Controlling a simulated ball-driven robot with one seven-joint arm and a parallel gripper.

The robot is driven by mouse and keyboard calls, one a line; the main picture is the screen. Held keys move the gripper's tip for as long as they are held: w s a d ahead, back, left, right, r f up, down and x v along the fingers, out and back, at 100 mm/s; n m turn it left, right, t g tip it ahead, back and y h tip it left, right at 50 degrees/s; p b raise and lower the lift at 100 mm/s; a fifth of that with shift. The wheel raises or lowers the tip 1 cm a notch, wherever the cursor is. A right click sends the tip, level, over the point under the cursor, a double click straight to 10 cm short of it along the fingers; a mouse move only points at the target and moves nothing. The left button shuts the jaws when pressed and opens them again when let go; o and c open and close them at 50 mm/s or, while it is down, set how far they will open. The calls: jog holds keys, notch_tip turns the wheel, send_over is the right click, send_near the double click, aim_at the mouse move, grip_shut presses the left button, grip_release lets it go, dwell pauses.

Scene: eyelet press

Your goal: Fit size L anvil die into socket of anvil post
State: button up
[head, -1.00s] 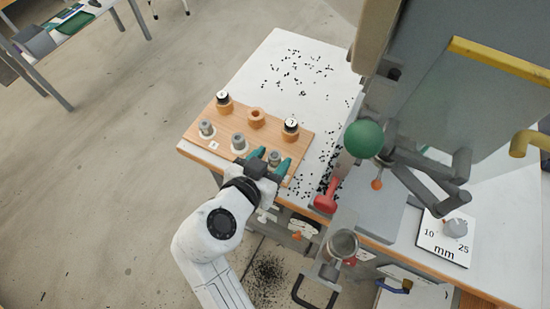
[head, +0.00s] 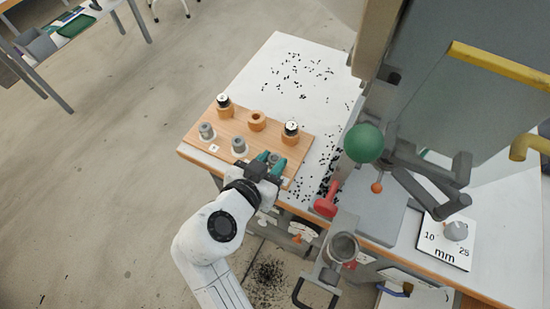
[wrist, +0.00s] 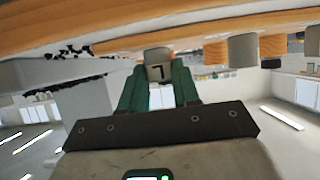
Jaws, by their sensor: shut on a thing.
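My gripper (head: 271,160) is shut on a small grey cylindrical die (head: 273,158) at the front right of the wooden board (head: 225,138). In the wrist view the die (wrist: 159,68) sits between the green fingers, and an upside-down mark like an L shows on it. It appears close to the board; whether it touches is unclear. Two other grey dies, at the left (head: 206,130) and middle (head: 239,145), stand in the front row. A round, open-topped grey part (head: 343,246) below the press may be the anvil post; its socket is not clear.
The press has a green ball (head: 363,143) and red handle (head: 326,202). Black bits litter the white table (head: 265,70). A dial plate (head: 447,242) lies right.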

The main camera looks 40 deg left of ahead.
jog(key=shift+r+p, duration=2.1)
jog(key=shift+r, duration=0.95)
